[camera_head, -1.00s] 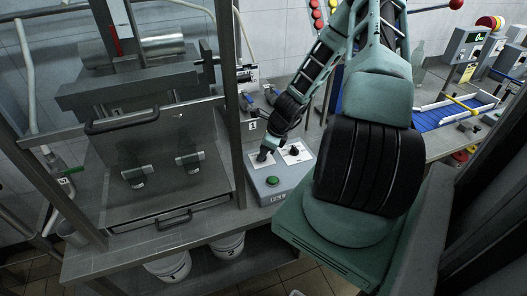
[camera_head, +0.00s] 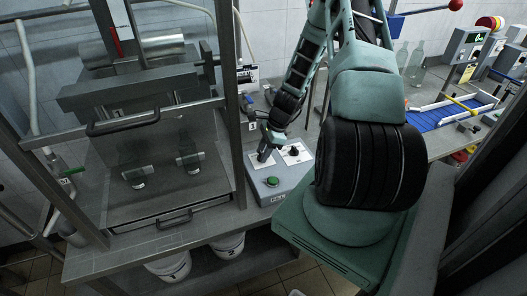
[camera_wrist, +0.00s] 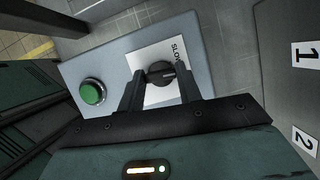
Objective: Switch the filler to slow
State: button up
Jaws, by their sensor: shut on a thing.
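A grey control box (camera_head: 285,190) stands on the bench with a green button (camera_head: 272,181) and two white plates with dark knobs. My gripper (camera_head: 265,155) is down at the left plate. In the wrist view its two fingers (camera_wrist: 161,85) are shut on a black knob (camera_wrist: 160,72), one on each side. The knob's plate (camera_wrist: 150,55) carries the word SLOW near the knob's right side; the rest of the plate is partly hidden by the fingers. The right knob (camera_head: 294,151) stands free in the head view. The green button (camera_wrist: 92,92) lies left of the fingers in the wrist view.
A framed machine with a handled front panel (camera_head: 170,130) and bottles inside stands left of the box. White buckets (camera_head: 170,266) are under the bench. Bottles (camera_head: 415,58) and a blue conveyor (camera_head: 440,115) are at the right. Number labels (camera_wrist: 305,53) show beside the box.

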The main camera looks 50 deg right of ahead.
jog(key=n, duration=0.2)
jog(key=n+g+b, duration=0.1)
jog(key=n, duration=0.1)
jog(key=shift+w+d+n+g+y, duration=0.1)
jog(key=shift+w+n+g+y, duration=0.05)
jog(key=shift+n+g+y, duration=0.2)
jog(key=shift+n+g+b, duration=0.4)
jog(key=shift+n+g, duration=0.25)
jog(key=shift+n, duration=1)
jog(key=shift+w+n, duration=0.1)
jog(key=shift+n, duration=0.2)
jog(key=o, duration=1)
jog(key=shift+y, duration=0.25)
jog(key=b+v, duration=0.2)
jog(key=v, duration=0.5)
jog(key=shift+d+r, duration=0.1)
jog(key=shift+r, duration=0.15)
